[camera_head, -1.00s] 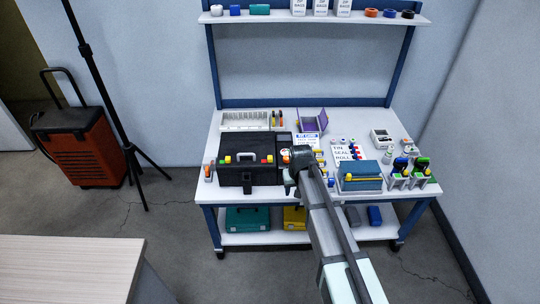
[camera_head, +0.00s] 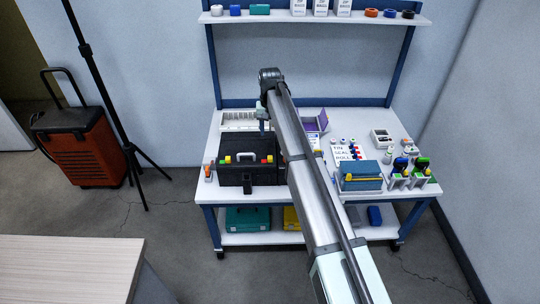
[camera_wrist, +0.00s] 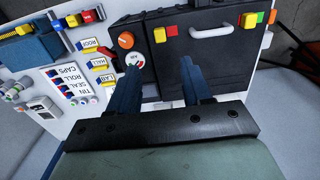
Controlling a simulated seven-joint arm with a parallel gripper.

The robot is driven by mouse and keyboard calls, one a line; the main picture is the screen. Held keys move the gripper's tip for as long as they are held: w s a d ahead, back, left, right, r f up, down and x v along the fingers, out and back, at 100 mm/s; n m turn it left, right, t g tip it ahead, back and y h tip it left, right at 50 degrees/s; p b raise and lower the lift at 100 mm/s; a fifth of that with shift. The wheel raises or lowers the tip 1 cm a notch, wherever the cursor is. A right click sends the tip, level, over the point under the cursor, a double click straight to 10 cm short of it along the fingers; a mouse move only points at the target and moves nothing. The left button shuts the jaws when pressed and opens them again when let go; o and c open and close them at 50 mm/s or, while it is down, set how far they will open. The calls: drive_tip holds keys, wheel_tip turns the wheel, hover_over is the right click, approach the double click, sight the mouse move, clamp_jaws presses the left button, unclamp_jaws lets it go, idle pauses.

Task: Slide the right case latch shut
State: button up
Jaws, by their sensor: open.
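The black case (camera_head: 250,178) with its white handle stands at the left of the workbench. It also shows in the wrist view (camera_wrist: 215,65), turned about. Its right latch (camera_head: 267,159), red and yellow, is right of the handle; in the wrist view this latch (camera_wrist: 166,33) appears on the left. The left latch (camera_head: 228,158) is yellow and green, with red beside it in the wrist view. My gripper (camera_head: 263,128) is above the case's back part. In the wrist view my gripper (camera_wrist: 160,65) is open, its dark fingers apart and nothing between them.
A round-dial panel (camera_wrist: 130,50) with coloured switches sits beside the case. A white bin rack (camera_head: 240,120) and purple box (camera_head: 314,122) stand behind. A blue box (camera_head: 360,176) and bottle holders (camera_head: 408,178) stand at the right. My arm hides the bench's middle.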

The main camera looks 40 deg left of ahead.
sight(270, 157)
wheel_tip(270, 157, down, 14)
drive_tip(key=shift+r, duration=0.2)
idle(0.4)
drive_tip(key=shift+c, duration=0.5)
clamp_jaws()
